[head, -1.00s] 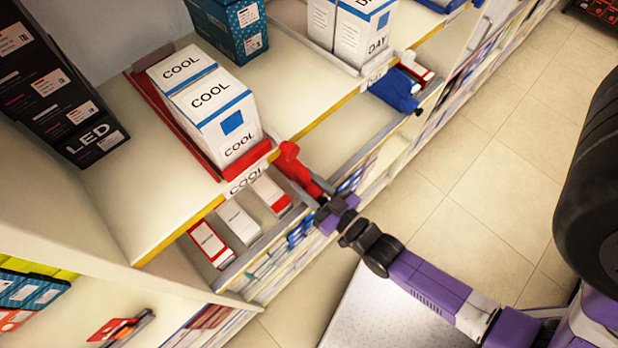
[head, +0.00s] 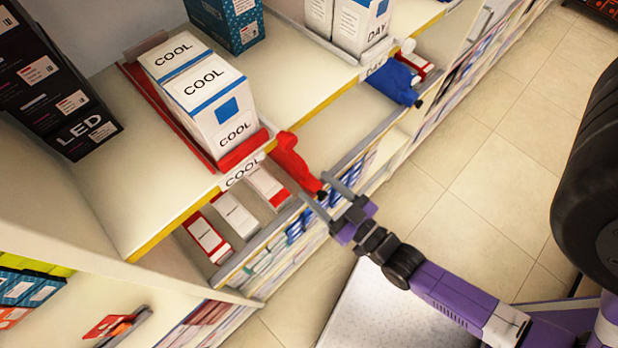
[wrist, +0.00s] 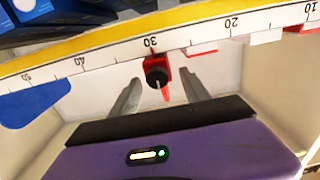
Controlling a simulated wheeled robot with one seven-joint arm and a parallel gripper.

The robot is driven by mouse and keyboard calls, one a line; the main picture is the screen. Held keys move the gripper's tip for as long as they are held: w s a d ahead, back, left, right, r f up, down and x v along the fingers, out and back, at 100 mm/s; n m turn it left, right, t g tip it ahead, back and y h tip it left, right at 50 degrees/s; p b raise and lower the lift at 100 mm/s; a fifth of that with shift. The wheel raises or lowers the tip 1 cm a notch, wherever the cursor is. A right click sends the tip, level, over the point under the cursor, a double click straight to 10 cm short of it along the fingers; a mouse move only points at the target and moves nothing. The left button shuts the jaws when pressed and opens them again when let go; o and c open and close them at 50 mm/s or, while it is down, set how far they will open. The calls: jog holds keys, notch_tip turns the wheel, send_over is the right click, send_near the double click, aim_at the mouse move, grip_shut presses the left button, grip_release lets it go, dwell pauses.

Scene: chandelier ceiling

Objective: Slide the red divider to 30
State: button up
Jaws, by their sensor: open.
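The red divider (head: 290,157) stands in the lower shelf bay, below the COOL boxes. Its black front knob (wrist: 157,78) faces me in the wrist view. Above it, the white scale strip (wrist: 192,36) runs along the shelf edge, and the divider's red part (wrist: 164,66) appears just under the 30 mark or slightly to its right. My gripper (head: 315,184) is open, with its fingers apart on either side of the divider's front end. In the wrist view the knob lies between the open fingers (wrist: 160,80); I cannot tell whether they touch it.
A blue divider (head: 394,82) stands further right on the same shelf; its blue side shows in the wrist view (wrist: 35,100). White-and-red boxes (head: 236,215) lie left of the red divider. COOL boxes (head: 207,95) stand on the shelf above.

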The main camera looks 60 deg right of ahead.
jog(key=shift+v, duration=1.35)
jog(key=s+a+r+n+g+y, duration=0.1)
jog(key=s+a+r+y, duration=0.1)
jog(key=r, duration=0.5)
jog(key=s+a+r+n+g+y, duration=0.1)
jog(key=s+a+r+n+y, duration=0.1)
jog(key=s+a+r, duration=0.3)
notch_tip(320, 180, up, 3)
jog(key=shift+a+g+y, duration=0.3)
jog(key=shift+a+y, duration=0.2)
jog(key=shift+a, duration=0.6)
jog(key=shift+f, duration=0.1)
